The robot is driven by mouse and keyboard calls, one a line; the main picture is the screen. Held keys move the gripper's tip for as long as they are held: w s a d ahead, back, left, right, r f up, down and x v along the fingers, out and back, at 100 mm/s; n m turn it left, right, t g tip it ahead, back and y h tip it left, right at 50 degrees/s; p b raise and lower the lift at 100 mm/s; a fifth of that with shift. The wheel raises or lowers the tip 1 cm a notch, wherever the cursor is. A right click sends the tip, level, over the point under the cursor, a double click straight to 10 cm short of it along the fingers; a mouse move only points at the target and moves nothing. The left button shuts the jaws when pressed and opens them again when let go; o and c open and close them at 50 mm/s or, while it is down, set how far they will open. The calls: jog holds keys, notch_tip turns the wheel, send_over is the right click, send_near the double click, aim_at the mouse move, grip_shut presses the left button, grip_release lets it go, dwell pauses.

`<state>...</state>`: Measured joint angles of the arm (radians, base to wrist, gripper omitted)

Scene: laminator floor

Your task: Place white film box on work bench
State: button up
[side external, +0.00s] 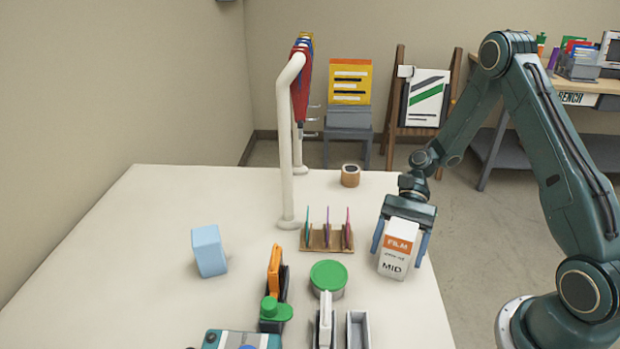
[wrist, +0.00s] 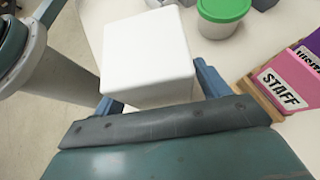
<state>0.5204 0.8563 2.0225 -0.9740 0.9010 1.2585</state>
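The white film box (side external: 396,252), with an orange FILM band and the word MID, is upright near the right edge of the pale table in the side view. My gripper (side external: 401,240) is above it with a blue finger against each side, and looks shut on it. I cannot tell whether its base touches the table. In the wrist view the plain white top of the box (wrist: 148,55) fills the space between the fingers. The work bench (side external: 588,101), a wooden bench with a BENCH label, stands at the back right beyond the floor.
The pale table (side external: 130,290) holds a green-lidded tub (side external: 328,279), a wooden card rack (side external: 327,240), a light blue box (side external: 209,250) and a white stand (side external: 285,150). On the bench, a grey bin (side external: 578,68) and other items occupy the visible top.

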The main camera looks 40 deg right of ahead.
jog(key=shift+r, duration=0.1)
jog(key=v, duration=0.7)
jog(key=shift+d, duration=0.2)
jog(key=shift+w+r, duration=0.1)
dwell(0.6)
